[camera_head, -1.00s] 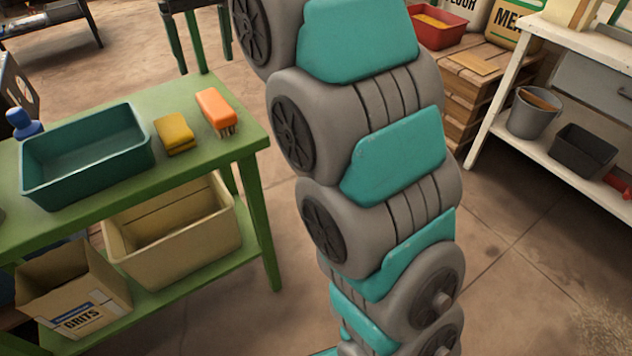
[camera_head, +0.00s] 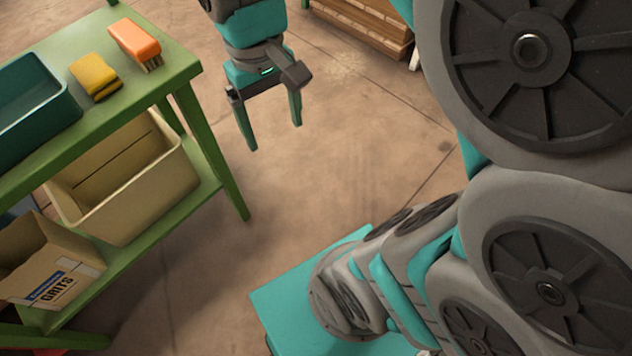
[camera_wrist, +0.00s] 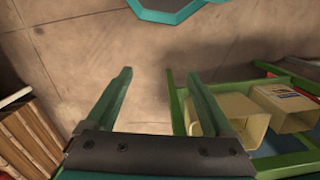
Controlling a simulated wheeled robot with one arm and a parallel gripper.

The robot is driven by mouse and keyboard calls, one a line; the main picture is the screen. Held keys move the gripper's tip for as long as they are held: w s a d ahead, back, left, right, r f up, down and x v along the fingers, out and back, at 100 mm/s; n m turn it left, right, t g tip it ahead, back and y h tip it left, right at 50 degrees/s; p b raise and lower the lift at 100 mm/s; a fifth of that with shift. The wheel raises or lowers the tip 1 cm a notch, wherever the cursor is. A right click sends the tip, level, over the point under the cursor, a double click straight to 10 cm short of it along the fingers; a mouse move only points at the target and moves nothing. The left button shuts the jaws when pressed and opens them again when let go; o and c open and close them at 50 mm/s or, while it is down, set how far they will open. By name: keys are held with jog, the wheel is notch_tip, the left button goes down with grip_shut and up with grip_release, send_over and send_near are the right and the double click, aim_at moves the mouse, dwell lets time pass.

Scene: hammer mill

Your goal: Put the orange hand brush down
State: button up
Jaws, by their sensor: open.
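The orange hand brush (camera_head: 135,42) lies on the top of the green table (camera_head: 160,85), near its right end, with its bristles facing down and to the front. My gripper (camera_head: 272,138) hangs over the open floor to the right of the table, apart from the brush. Its two fingers are spread and nothing is between them. The brush is not visible in the wrist view.
A yellow sponge (camera_head: 94,76) and a teal tray (camera_head: 60,100) sit left of the brush. A beige bin (camera_head: 165,190) and a cardboard box (camera_head: 70,275) stand on the lower shelf. Wooden crates (camera_head: 370,30) stand at the back. The floor between is clear.

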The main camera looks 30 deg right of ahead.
jog(key=s+d+f, duration=0.1)
jog(key=s+f, duration=0.6)
jog(key=s, duration=0.3)
jog(key=shift+d+m+g, duration=0.3)
jog(key=shift+m+g, duration=0.1)
jog(key=shift+s, duration=0.1)
